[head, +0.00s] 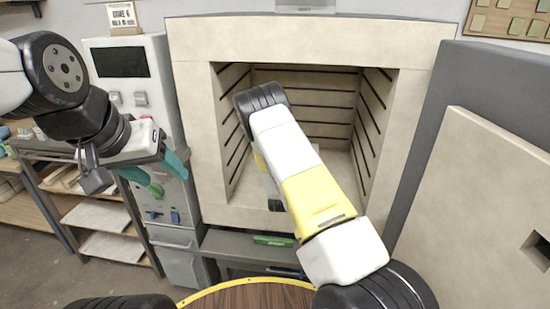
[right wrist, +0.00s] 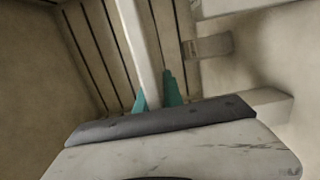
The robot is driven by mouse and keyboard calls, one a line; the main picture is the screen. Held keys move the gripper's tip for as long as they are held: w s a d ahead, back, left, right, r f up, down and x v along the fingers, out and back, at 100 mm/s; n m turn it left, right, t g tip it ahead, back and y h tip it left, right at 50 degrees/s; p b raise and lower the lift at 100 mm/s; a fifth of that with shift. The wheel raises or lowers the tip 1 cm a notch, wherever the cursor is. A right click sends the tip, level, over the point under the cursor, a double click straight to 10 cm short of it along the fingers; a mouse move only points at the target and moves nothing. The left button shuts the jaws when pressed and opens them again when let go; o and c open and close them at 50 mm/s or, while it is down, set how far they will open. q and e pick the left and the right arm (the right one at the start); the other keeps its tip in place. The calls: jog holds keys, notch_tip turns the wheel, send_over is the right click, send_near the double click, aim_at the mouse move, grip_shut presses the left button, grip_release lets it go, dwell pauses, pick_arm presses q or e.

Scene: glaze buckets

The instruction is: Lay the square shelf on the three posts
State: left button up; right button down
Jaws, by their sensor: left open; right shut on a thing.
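In the right wrist view a pale strip, which looks like the square shelf (right wrist: 148,50) seen edge-on, runs up between the teal fingertips of my right gripper (right wrist: 156,96). The gripper is shut on it inside the kiln. A short beige block, likely a post (right wrist: 208,46), lies right of the shelf with a visible gap. A second pale block (right wrist: 268,104), perhaps another post, shows lower right. In the head view my right arm hides the shelf and the posts. My left gripper (head: 156,169) is open and empty in front of the control cabinet at the left.
The kiln (head: 310,32) stands open, with grooved walls close around my right arm. Its door (head: 475,190) is swung out to the right. The control cabinet (head: 122,85) and a rack with boards (head: 95,215) stand left. A round wooden top (head: 250,296) is at the bottom.

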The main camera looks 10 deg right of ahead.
jog(key=shift+w+d, duration=0.35)
jog(key=shift+d, duration=0.25)
jog(key=shift+w+d, duration=0.3)
jog(key=shift+d, duration=0.25)
jog(key=shift+f, duration=1.7)
jog(key=shift+f, duration=0.45)
jog(key=c, duration=1.5)
grip_release()
jog(key=shift+f, duration=0.15)
jog(key=shift+o, duration=0.2)
